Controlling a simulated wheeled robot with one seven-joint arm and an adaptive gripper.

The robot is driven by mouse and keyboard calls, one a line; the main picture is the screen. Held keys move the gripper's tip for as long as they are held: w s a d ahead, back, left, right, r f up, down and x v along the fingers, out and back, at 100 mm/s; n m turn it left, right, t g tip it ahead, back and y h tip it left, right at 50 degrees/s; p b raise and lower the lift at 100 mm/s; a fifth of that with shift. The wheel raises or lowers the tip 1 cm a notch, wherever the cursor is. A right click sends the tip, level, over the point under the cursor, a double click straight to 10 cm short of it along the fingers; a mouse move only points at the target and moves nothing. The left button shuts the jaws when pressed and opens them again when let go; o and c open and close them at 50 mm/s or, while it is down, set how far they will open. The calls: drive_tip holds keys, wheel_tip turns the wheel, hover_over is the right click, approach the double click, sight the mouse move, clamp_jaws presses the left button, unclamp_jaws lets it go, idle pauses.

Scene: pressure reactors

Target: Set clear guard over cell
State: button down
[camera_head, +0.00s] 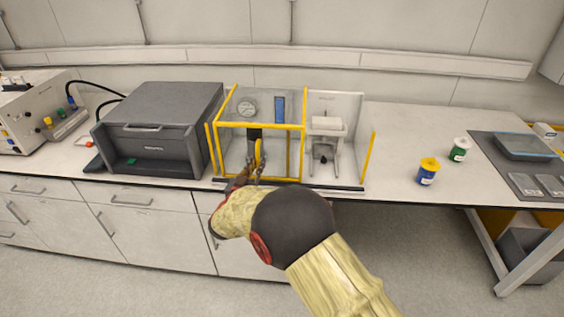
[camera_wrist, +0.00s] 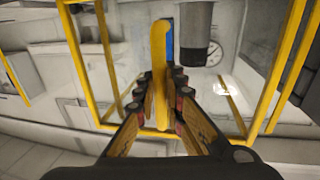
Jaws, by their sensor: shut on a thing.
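The clear guard (camera_head: 291,126) is a see-through box with yellow edges on the bench. It stands at the left part of the cell station, around a round gauge (camera_head: 247,107) and a blue panel (camera_head: 280,109). My gripper (camera_head: 248,178) is at its front, shut on the guard's yellow upright handle (camera_wrist: 160,75), which shows between the fingers (camera_wrist: 160,105) in the wrist view. A dark grey cylinder (camera_wrist: 196,40) hangs behind the guard's front in the wrist view. The cell cannot be told apart clearly; a white fixture with a dark part (camera_head: 323,152) stands in the right bay.
A dark grey box-shaped instrument (camera_head: 158,130) stands close to the guard's left. A yellow post (camera_head: 367,158) edges the right bay. Blue (camera_head: 427,172) and green (camera_head: 459,150) labelled jars and a grey mat (camera_head: 505,150) are farther right. Bench between the bay and jars is clear.

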sight(249, 156)
drive_tip(key=shift+w+a+p, duration=0.15)
drive_tip(key=shift+a, duration=1)
drive_tip(key=shift+w+a+p, duration=0.15)
drive_tip(key=shift+a, duration=1)
drive_tip(key=c, duration=1.9)
unclamp_jaws()
drive_tip(key=shift+a, duration=0.2)
drive_tip(key=shift+s, duration=0.1)
drive_tip(key=v, duration=1.1)
drive_tip(key=shift+s, duration=0.35)
drive_tip(key=shift+a, duration=0.1)
